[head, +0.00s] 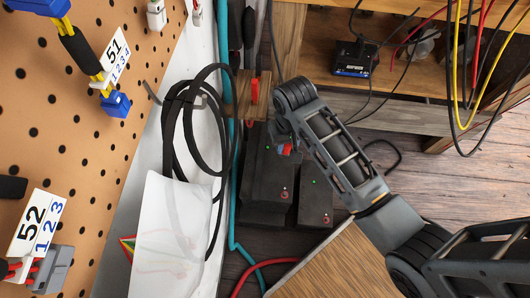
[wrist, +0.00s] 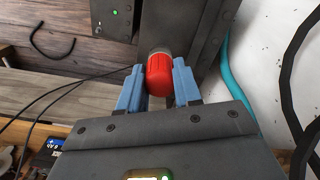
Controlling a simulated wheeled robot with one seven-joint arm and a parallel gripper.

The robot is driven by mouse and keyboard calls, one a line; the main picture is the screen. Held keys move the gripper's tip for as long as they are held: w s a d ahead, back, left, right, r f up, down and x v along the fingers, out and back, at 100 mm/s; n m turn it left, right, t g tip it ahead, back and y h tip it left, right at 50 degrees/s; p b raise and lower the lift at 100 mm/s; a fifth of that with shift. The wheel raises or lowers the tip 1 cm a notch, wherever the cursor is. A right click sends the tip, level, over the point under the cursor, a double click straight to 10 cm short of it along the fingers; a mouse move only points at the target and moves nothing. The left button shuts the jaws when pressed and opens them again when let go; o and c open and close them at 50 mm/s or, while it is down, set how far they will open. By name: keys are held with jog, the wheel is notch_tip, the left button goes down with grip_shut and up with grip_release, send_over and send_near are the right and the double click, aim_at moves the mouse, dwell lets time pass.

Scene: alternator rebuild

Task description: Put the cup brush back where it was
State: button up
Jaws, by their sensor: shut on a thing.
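My gripper (wrist: 160,90) has blue fingers on both sides of a red, rounded piece with a greyish collar, which I take to be the cup brush (wrist: 160,78). The gripper is shut on it. The brush's far end is hidden in the wrist view. In the head view my gripper (head: 286,149) hangs over dark boxes, and only a small red bit shows at its fingers. A wooden block (head: 238,92) stands above the boxes, with a red-handled tool (head: 254,91) at it. I cannot tell which spot the brush came from.
Dark boxes (head: 264,188) with small lights stand on the wooden floor. A pegboard (head: 90,130) fills the left, with a black cable coil (head: 172,125) beside it. A teal hose (head: 233,215) runs down. A wooden shelf (head: 400,112) is at upper right, with hanging wires.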

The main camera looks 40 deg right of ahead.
jog(key=shift+w+a+f+b, duration=0.5)
jog(key=shift+a+f, duration=0.35)
jog(key=shift+f, duration=0.4)
jog(key=shift+w+a+f+b, duration=0.5)
jog(key=shift+a+f, duration=0.3)
jog(key=shift+f, duration=0.45)
jog(key=shift+w+a+f+b, duration=0.5)
jog(key=shift+a+f, duration=0.35)
jog(key=shift+f, duration=0.4)
jog(key=o, duration=0.9)
jog(key=shift+f, duration=0.1)
jog(key=shift+o, duration=0.2)
notch_tip(320, 180, up, 12)
jog(key=p, duration=0.3)
jog(key=shift+p, duration=0.4)
